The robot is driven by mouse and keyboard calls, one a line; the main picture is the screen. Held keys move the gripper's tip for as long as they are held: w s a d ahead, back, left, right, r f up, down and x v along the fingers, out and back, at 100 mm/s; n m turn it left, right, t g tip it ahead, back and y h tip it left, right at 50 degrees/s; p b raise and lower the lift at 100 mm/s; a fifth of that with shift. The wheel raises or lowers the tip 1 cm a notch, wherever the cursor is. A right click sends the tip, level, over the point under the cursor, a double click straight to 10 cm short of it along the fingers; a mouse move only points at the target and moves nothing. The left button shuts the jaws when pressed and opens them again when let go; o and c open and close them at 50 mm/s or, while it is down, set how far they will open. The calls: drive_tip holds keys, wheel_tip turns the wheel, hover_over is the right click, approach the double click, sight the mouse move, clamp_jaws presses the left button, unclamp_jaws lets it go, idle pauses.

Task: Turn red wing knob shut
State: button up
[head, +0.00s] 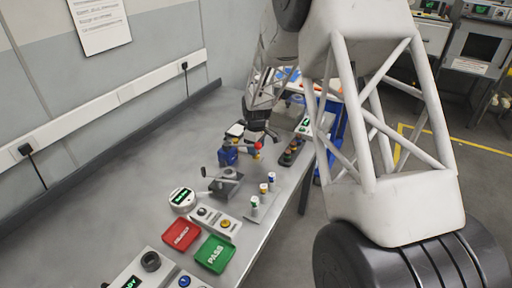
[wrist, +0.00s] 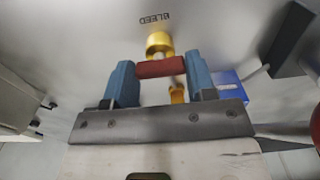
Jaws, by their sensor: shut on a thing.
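The red wing knob (wrist: 160,68) is a short bar lying across the wrist view between my two blue fingers. It sits at a brass fitting (wrist: 159,42), with another brass part (wrist: 177,93) showing below it. My gripper (wrist: 159,66) is shut on the knob, one finger at each end of the bar. The word BLEED is printed upside down on the grey surface above. In the head view my gripper (head: 248,136) is at the far part of the bench, and a small red part (head: 257,146) shows beside it. The knob's underside is hidden.
The bench's left side is clear.

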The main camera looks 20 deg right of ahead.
drive_tip(key=o, duration=0.9)
drive_tip(key=shift+o, duration=0.2)
drive_tip(key=shift+r, duration=3.9)
